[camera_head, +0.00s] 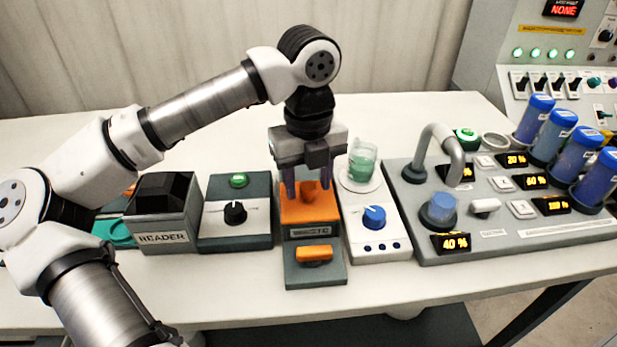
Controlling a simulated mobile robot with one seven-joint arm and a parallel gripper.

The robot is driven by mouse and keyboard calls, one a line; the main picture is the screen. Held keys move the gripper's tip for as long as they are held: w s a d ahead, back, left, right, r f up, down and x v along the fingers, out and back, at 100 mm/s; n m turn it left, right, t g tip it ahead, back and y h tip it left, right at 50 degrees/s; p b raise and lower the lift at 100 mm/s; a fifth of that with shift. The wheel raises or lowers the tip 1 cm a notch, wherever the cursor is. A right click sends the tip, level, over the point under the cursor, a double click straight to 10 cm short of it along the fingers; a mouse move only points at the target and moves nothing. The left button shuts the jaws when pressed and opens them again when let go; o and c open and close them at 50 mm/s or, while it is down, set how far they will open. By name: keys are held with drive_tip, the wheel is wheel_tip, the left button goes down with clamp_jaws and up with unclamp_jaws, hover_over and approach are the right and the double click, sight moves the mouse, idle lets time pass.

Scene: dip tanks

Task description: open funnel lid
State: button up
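I cannot make out whether a lid there is open or shut. An orange bar handle (314,253) sits on the grey front part of the base. My gripper (308,190) points down over the top of the orange unit. Its purple fingers are apart, with nothing seen held between them; contact with the unit cannot be told.
A black-topped reader (163,235) and a knob box (236,220) stand to the left. A white plate unit with a blue knob (374,216) and a glass beaker (362,161) stands close on the right. Beyond are a curved pipe (440,130) and blue cylinders (573,155).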

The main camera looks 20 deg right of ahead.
clamp_jaws()
drive_tip(key=w, duration=0.2)
drive_tip(key=w+d, duration=0.1)
drive_tip(key=w, duration=0.2)
drive_tip(key=w+d, duration=0.1)
drive_tip(key=w, duration=0.1)
drive_tip(key=shift+w+d+b, duration=0.1)
drive_tip(key=shift+w+b, duration=0.15)
drive_tip(key=shift+b, duration=0.15)
drive_tip(key=shift+o, duration=0.6)
unclamp_jaws()
drive_tip(key=shift+r, duration=0.1)
wheel_tip(320, 180, up, 14)
